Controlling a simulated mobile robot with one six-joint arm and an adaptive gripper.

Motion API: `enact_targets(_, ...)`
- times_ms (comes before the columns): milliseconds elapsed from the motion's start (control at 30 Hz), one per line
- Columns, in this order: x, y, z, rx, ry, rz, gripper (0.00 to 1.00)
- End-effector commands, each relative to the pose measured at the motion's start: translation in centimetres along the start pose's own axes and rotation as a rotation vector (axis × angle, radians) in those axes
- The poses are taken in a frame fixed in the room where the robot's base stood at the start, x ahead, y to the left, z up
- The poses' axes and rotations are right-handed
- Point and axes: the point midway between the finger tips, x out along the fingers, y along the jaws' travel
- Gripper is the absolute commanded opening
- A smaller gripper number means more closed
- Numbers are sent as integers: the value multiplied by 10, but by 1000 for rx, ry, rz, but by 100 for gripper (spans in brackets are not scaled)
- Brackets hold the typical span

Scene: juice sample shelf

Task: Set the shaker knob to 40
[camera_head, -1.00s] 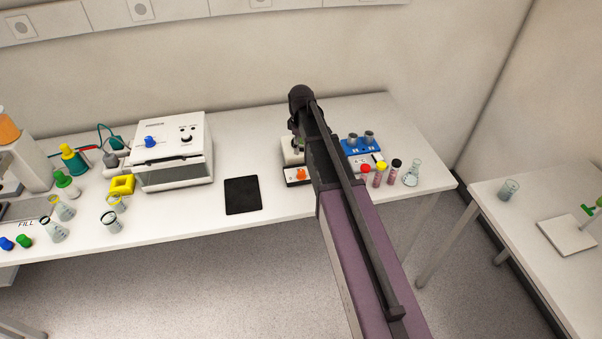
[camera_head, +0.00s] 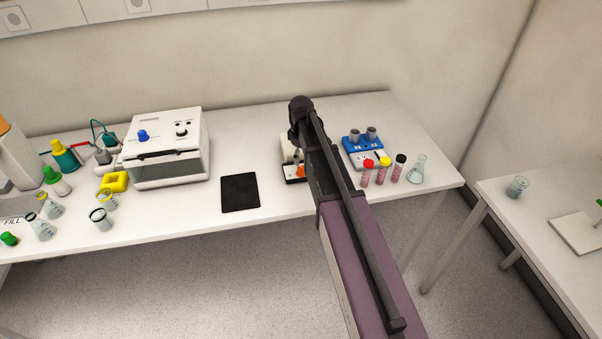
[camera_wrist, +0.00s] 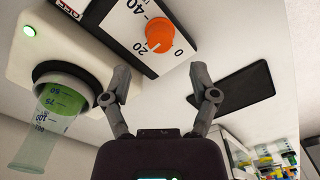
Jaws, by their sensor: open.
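The shaker's orange knob (camera_wrist: 160,35) sits on a white front panel with a dial marked 0, 20 and 40 in the wrist view. In the head view my arm hides most of the shaker (camera_head: 288,150); a bit of the knob (camera_head: 299,170) shows.
A black mat (camera_head: 240,193) lies left of the shaker. A blue device (camera_head: 362,146) with two grey cups, capped tubes (camera_head: 382,173) and a flask (camera_head: 417,169) stand close on the right. A white oven-like box (camera_head: 165,148) stands further left. The table front by the mat is clear.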

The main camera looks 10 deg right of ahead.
Motion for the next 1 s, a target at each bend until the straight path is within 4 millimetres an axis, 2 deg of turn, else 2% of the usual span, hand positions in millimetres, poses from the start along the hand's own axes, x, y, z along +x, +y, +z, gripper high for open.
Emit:
enact_targets(33,8,0,0,0,0,0,76)
enact_targets(600,50,0,0,0,0,0,76)
enact_targets(1000,62,0,0,0,0,0,76)
